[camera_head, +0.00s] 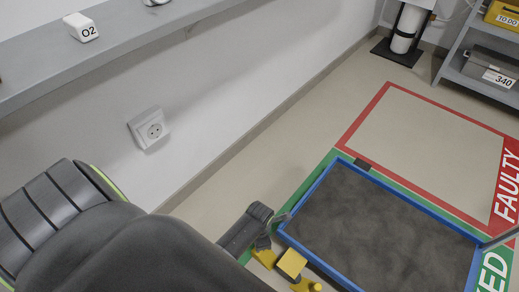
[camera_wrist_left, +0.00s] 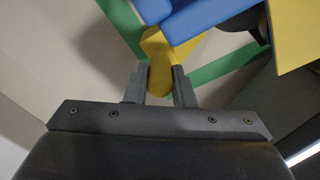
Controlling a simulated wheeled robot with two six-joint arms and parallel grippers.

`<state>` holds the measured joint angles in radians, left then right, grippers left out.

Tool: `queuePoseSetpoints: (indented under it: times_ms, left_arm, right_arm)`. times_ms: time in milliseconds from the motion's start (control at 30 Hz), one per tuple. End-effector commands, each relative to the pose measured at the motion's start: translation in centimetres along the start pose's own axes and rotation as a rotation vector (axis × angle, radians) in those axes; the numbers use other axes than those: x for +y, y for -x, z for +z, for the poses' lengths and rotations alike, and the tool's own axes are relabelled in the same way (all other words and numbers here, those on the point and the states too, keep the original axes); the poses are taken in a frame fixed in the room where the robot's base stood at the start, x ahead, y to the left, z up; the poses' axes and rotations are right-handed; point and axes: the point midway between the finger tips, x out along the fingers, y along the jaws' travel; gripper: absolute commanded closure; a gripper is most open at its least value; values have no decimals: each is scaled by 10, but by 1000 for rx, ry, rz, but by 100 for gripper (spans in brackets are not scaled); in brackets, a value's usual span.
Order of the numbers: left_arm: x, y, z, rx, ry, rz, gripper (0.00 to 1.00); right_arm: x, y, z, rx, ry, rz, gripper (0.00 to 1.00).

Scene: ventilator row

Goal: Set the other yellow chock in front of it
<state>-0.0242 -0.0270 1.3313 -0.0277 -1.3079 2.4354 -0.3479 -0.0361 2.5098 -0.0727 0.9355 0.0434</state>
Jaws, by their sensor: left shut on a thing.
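My left gripper (camera_head: 266,242) reaches down from the left to the near left corner of a low blue-rimmed platform with a dark top (camera_head: 340,167). In the left wrist view my left gripper (camera_wrist_left: 160,82) is shut on a yellow chock (camera_wrist_left: 158,52). The chock's far end is close to the platform's blue edge (camera_wrist_left: 205,18); I cannot tell whether they touch. The held chock seems to be the yellow piece (camera_head: 262,258) below the jaws. Another yellow block (camera_head: 291,263) shows beside it, and a large yellow surface (camera_wrist_left: 298,30) fills the wrist view's upper right. My right gripper is not clearly seen.
A dark, wheel-like part (camera_wrist_left: 256,22) shows by the platform. Green floor marking (camera_head: 325,160) borders the platform; a red-edged FAULTY area (camera_head: 430,140) lies beyond, clear. A wall with a socket (camera_head: 149,129) and shelf (camera_head: 110,50) is at left. A rack (camera_head: 455,62) stands far right.

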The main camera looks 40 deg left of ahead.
Motion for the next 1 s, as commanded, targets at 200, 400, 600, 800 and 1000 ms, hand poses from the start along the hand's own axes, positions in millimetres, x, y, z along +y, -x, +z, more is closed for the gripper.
queuePoseSetpoints:
  times_ms: [200,400,600,800,1000]
  left_arm:
    - [0,0,0,-1,0,1,100]
    - [0,-1,0,0,0,0,58]
    - [0,-1,0,0,0,0,56]
    - [0,5,0,0,0,0,56]
    - [0,36,0,-1,1,1,56]
  right_arm:
    - [0,-1,0,2,1,-1,35]
    - [0,0,0,0,1,-6,35]
    - [0,1,0,-10,2,-10,35]
    - [0,-2,0,-11,2,-9,35]
    - [1,-22,-1,-17,-4,-16,35]
